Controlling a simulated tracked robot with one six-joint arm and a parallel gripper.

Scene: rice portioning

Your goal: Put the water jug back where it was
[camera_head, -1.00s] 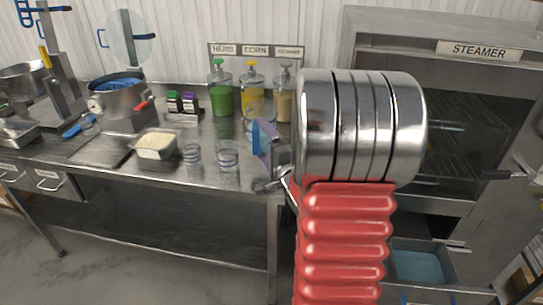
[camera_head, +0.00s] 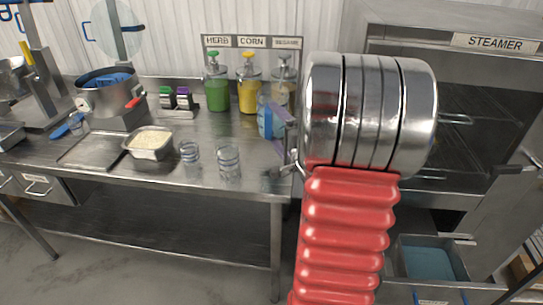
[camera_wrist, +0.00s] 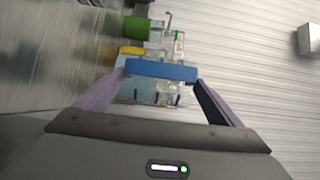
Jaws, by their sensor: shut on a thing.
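The water jug (camera_head: 265,118) is a clear vessel with a blue part, mostly hidden behind my arm in the head view. In the wrist view the jug (camera_wrist: 145,92) sits between my two purple fingers, its blue band (camera_wrist: 162,70) across the front. My gripper (camera_head: 284,122) is shut on the jug near the right end of the steel counter (camera_head: 215,190). The gripper also shows in the wrist view (camera_wrist: 160,95). I cannot tell whether the jug touches the counter.
Green (camera_head: 216,92) and yellow (camera_head: 249,92) pump bottles and a third pump bottle (camera_head: 284,78) stand behind the jug. Two clear glasses (camera_head: 228,162) stand at the front edge, beside a rice tray (camera_head: 150,146). The steamer (camera_head: 480,110) is at right.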

